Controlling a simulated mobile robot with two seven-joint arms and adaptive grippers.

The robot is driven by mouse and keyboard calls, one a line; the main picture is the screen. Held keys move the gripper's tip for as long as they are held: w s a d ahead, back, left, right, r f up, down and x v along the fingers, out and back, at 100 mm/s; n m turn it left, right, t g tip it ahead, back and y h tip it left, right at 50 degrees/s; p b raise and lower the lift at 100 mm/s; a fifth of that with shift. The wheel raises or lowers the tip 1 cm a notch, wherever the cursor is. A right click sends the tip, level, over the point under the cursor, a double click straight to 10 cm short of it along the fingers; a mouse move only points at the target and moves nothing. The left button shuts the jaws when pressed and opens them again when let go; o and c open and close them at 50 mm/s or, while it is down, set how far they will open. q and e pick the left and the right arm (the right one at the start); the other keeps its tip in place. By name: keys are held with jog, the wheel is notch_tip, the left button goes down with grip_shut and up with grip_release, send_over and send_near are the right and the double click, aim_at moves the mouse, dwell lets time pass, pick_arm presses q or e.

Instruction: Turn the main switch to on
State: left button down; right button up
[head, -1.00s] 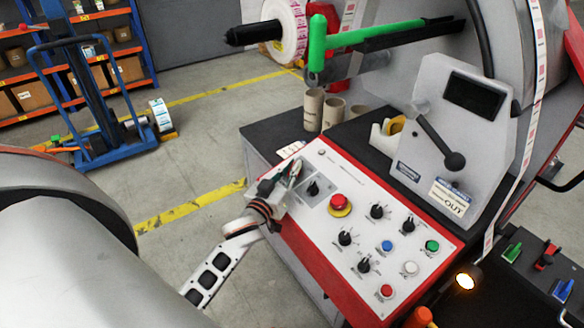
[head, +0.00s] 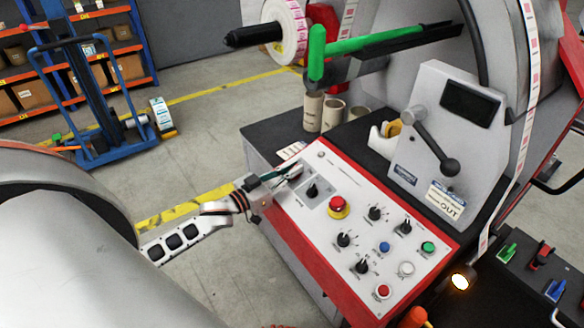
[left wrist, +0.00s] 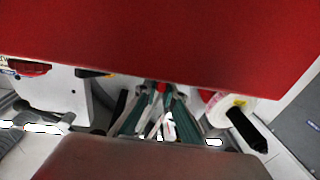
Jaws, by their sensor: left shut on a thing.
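The control panel (head: 345,262) is white with a red border. A black rotary knob (head: 312,190) on a grey plate stands near its far left corner and looks like the main switch; its on or off mark is too small to read. My left gripper (head: 288,174), with dark green fingers, reaches over the panel's left edge, just left of and behind that knob. In the left wrist view its fingers (left wrist: 155,115) are close together. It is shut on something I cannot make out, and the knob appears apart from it. My right gripper is not in view.
A red emergency button (head: 338,205) and several other knobs and buttons stand close to the right of the grey plate. Cardboard cores (head: 313,110) and a tape dispenser (head: 383,138) stand behind the panel.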

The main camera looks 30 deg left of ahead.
pick_arm(q)
jog(key=m+g+h+b, duration=0.1)
jog(key=m+h, duration=0.1)
jog(key=shift+a+h, duration=0.15)
jog(key=shift+h, duration=0.15)
jog(key=m+g+h+b, duration=0.2)
jog(key=m+b, duration=0.1)
jog(key=m+g+h+b, duration=0.2)
jog(key=m+h+b, duration=0.1)
jog(key=shift+f+g, duration=0.15)
jog(key=shift+g, duration=0.15)
jog(key=shift+m+g+h+b, duration=0.4)
jog(key=shift+g+h+b, duration=0.1)
jog(key=shift+h+b, duration=0.1)
jog(key=shift+r, duration=0.2)
jog(key=c, duration=2.1)
grip_release()
jog(key=shift+c, duration=0.2)
jog(key=shift+d, duration=0.2)
